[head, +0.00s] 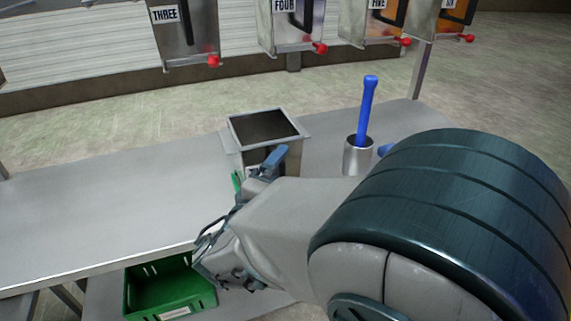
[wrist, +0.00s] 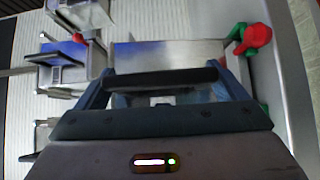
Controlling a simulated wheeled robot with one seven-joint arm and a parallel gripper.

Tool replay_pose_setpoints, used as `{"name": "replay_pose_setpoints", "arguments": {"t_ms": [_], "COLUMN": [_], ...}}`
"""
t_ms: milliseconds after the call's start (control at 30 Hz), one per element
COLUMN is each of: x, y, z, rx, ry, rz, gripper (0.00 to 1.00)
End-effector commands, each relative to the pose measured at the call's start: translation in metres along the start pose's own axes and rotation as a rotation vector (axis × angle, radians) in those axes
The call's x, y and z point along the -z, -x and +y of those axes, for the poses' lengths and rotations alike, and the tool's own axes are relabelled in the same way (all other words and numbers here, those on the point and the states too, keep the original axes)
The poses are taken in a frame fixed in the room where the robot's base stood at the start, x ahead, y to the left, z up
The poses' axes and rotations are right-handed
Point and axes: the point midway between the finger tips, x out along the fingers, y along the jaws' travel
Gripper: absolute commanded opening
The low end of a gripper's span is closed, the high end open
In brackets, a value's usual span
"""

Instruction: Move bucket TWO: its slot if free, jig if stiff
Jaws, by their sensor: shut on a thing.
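A metal bucket (head: 283,133) with an open top is at the workbench; I cannot tell whether it rests on the top or hangs just above it. My gripper (head: 268,167) is at its near face, partly hidden by my arm. In the wrist view my gripper (wrist: 165,85) is shut on the bucket's dark handle bar (wrist: 160,78), with the bucket's metal face (wrist: 180,52) beyond. The bucket's number is not readable. A green part with a red knob (wrist: 256,36) is right of the bucket; green (head: 236,181) also shows beside it in the head view.
Wall buckets marked THREE (head: 187,35) and FOUR (head: 292,25) hang behind, with others to their right. A metal cup (head: 357,157) holding a blue-handled tool (head: 367,105) stands right. A green crate (head: 170,290) is below the bench (head: 100,205), whose left side is clear.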

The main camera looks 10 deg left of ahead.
Motion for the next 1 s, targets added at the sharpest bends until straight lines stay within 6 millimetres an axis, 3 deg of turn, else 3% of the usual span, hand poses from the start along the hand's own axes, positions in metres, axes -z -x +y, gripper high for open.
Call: {"name": "replay_pose_setpoints", "arguments": {"t_ms": [67,100,133,367,533,1000], "x": [-0.001,-0.001,-0.001,0.0,0.001,0.0], "y": [0.0,0.0,0.0,0.001,0.014,0.114], "z": [-0.002,-0.002,-0.001,-0.002,-0.002,-0.001], "rx": [0.0,-0.001,-0.001,0.002,0.002,0.0], "ry": [-0.001,-0.001,-0.001,0.002,0.0,0.0], "rz": [-0.002,-0.002,-0.002,0.0,0.003,0.002], "gripper": [0.39,0.94,1.0,1.0,1.0,1.0]}}
